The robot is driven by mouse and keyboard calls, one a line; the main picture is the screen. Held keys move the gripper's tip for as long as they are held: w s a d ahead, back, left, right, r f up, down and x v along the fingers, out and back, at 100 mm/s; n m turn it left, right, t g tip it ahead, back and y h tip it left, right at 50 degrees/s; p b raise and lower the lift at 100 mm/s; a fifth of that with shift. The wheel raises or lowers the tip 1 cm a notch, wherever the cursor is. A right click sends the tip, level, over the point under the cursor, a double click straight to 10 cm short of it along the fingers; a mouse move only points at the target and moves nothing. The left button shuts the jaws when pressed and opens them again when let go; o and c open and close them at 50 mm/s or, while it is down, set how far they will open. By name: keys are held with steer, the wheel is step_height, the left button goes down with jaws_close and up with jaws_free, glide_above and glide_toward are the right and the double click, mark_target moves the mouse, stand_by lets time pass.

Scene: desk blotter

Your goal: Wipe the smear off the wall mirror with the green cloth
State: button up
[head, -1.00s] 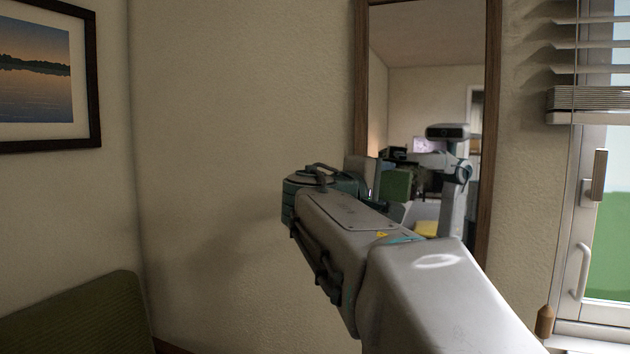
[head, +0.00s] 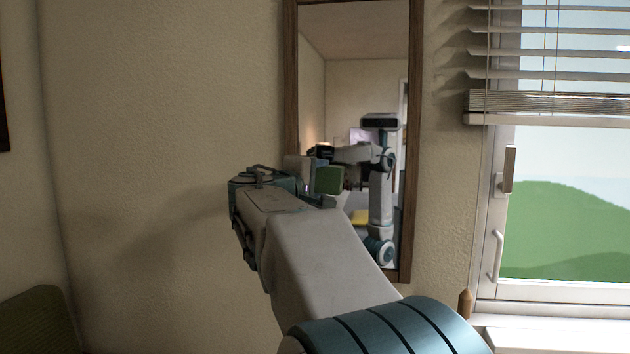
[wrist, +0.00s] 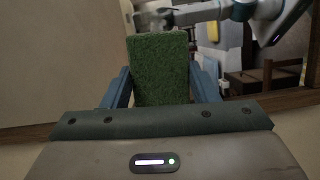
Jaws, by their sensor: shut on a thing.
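The wall mirror (head: 357,35) is tall with a brown wooden frame and hangs in the middle of the head view, reflecting the room and my own arm. My gripper (wrist: 160,78) is shut on the green cloth (wrist: 158,60), a rough upright block between two blue fingers in the wrist view. In the head view my gripper is in front of the mirror's lower left side. A green patch shows there, and I cannot tell if it is the cloth or its reflection. Whether the cloth touches the glass is unclear. I cannot make out the smear.
A window (head: 560,220) with raised-slat blinds (head: 550,70) is right of the mirror, with a handle and sill. Bare wall (head: 150,120) lies to the left. A dark green chair back (head: 35,320) stands at the lower left.

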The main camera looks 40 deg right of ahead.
mark_target(331, 181)
steer(key=shift+w+x, duration=0.2)
steer(key=shift+x, duration=0.75)
stand_by(0.5)
steer(key=shift+s+d+b, duration=0.35)
steer(key=shift+s+d, duration=0.05)
steer(key=shift+s, duration=0.15)
steer(key=shift+s+d+b, duration=0.35)
steer(key=shift+s+d, duration=0.05)
steer(key=shift+s, duration=0.15)
steer(key=shift+s+d+b, duration=0.85)
steer(key=shift+s+d, duration=0.8)
steer(key=shift+s, duration=0.15)
steer(key=shift+w, duration=0.1)
steer(key=shift+w+a+b, duration=0.25)
steer(key=shift+w+a, duration=1.05)
steer(key=shift+w, duration=0.15)
steer(key=shift+w+a+b, duration=0.25)
steer(key=shift+w+a, duration=1)
steer(key=shift+w, duration=0.25)
